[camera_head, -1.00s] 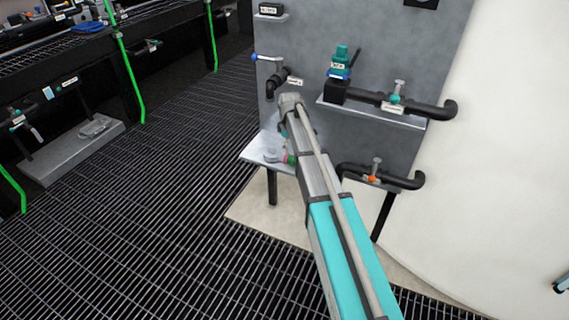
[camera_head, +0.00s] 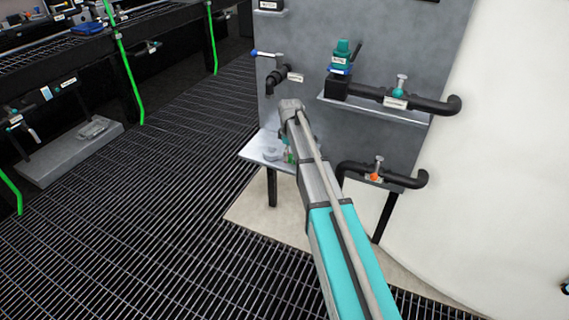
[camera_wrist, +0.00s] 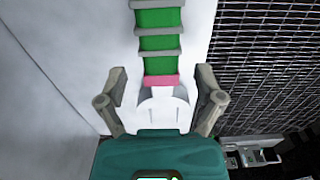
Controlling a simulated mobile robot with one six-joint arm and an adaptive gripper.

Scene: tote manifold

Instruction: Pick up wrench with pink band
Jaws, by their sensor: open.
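The wrench with the pink band (camera_wrist: 161,80) shows in the wrist view. It has a green handle with grey stripes, and its pale forked head points toward my gripper. It appears to lie on a pale shelf (camera_wrist: 75,50). My gripper (camera_wrist: 161,73) is open, with one finger on each side of the wrench near the pink band and head. No contact shows, and I cannot tell the height gap. In the head view my arm hides most of the gripper; a bit of green (camera_head: 289,155) shows beside it above the shelf.
A grey panel (camera_head: 310,75) with black pipes (camera_head: 430,104) and a teal valve (camera_head: 342,52) stands behind the shelf. A lower pipe (camera_head: 400,181) is right of my arm. Dark grating (camera_head: 150,230) lies open at left. A white curved wall (camera_head: 510,150) stands at right.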

